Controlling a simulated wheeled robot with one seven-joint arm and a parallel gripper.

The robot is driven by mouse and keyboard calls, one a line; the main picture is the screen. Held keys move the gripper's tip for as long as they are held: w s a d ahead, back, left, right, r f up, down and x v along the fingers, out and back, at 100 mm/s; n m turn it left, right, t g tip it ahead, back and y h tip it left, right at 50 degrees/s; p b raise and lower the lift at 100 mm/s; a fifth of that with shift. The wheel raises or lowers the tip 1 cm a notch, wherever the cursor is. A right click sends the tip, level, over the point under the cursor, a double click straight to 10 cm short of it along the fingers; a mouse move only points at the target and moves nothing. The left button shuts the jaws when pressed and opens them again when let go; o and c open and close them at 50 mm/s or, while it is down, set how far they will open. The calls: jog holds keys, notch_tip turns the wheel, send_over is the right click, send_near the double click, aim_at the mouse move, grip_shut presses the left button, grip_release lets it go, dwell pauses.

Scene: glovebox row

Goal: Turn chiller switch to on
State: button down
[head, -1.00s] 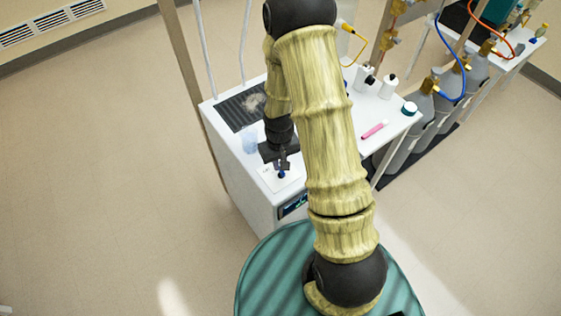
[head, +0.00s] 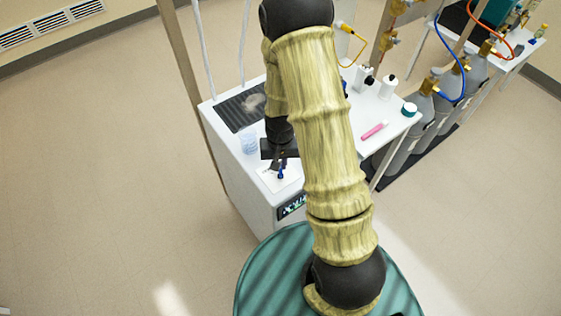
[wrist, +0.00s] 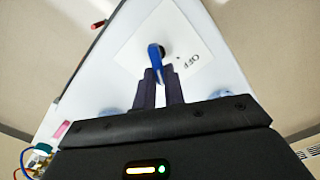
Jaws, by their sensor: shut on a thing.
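The chiller (head: 255,205) is a white cabinet with a display (head: 292,206) on its front. Its switch, a blue lever (wrist: 154,56) on a dark round base, stands on a white label plate (wrist: 190,35). "OFF" is readable to the right of the lever in the wrist view; no other word is legible. The lever also shows in the head view (head: 281,174), just below my gripper (head: 281,163). In the wrist view my gripper (wrist: 161,76) is shut on the lever, its narrow fingertips close together at the lever's near end.
A clear beaker (head: 249,142) stands left of my gripper, close by. A dark grille (head: 240,108) lies behind it. A pink marker (head: 374,131) and white bottles (head: 388,87) are on the bench to the right. Grey gas cylinders (head: 420,118) stand farther right.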

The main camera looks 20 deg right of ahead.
jog(key=c, duration=1.5)
grip_release()
notch_tip(320, 180, up, 17)
jog(key=shift+r+b, duration=0.2)
jog(key=shift+b, duration=0.45)
jog(key=shift+s, duration=0.1)
jog(key=s+n+t, duration=0.1)
jog(key=s, duration=0.5)
jog(key=s+n+t, duration=0.1)
jog(key=s, duration=0.2)
jog(key=shift+a+r+n+t, duration=0.2)
jog(key=shift+r+n+t, duration=0.1)
jog(key=shift+r, duration=0.05)
